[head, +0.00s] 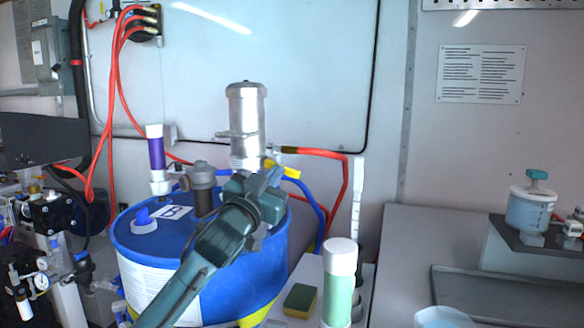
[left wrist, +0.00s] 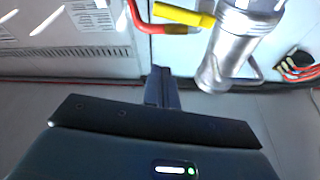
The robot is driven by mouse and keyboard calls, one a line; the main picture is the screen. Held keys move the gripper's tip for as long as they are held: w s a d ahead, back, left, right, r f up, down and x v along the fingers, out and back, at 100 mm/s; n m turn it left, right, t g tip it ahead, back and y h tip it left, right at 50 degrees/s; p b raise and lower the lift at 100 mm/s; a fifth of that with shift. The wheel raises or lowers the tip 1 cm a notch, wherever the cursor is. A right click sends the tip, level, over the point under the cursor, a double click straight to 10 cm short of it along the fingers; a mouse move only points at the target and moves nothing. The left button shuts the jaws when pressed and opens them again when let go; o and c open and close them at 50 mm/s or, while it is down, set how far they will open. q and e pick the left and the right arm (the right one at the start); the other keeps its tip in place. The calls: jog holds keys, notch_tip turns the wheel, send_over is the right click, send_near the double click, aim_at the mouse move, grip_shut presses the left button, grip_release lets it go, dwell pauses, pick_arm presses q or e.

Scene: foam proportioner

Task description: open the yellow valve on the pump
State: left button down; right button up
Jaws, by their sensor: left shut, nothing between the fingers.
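The pump (head: 247,125) is a silver metal cylinder standing upright on the blue drum (head: 210,255). The yellow valve (head: 291,172) shows as a small yellow handle low on the pump's right side, by the red hose. In the left wrist view the yellow valve handle (left wrist: 183,14) lies beside the silver pump (left wrist: 232,45) and the red hose fitting. My left gripper (head: 271,176) is just in front of the pump's lower part, close to the valve and partly covering the pump base. Its fingers (left wrist: 161,82) are shut and empty, apart from the handle in the wrist view. My right gripper is out of view.
A green bottle with a white cap (head: 339,285) and a sponge (head: 299,300) are at the front right. Red hoses (head: 113,90) hang at left. The grey counter (head: 430,240) is partly clear.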

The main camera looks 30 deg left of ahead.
pick_arm(q)
notch_tip(320, 180, up, 3)
jog(key=p, duration=0.2)
send_over(289, 171)
jog(key=s+d, duration=0.2)
jog(key=f, duration=0.2)
jog(key=shift+w+a+f, duration=0.2)
jog(key=shift+a+f, duration=0.15)
jog(key=shift+f, duration=0.05)
jog(key=shift+a+f, duration=0.15)
jog(key=shift+f, duration=0.3)
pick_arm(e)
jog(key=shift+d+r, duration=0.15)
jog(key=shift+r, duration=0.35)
pick_arm(q)
jog(key=shift+f+m, duration=0.2)
jog(key=shift+m, duration=0.2)
jog(key=shift+h, duration=0.4)
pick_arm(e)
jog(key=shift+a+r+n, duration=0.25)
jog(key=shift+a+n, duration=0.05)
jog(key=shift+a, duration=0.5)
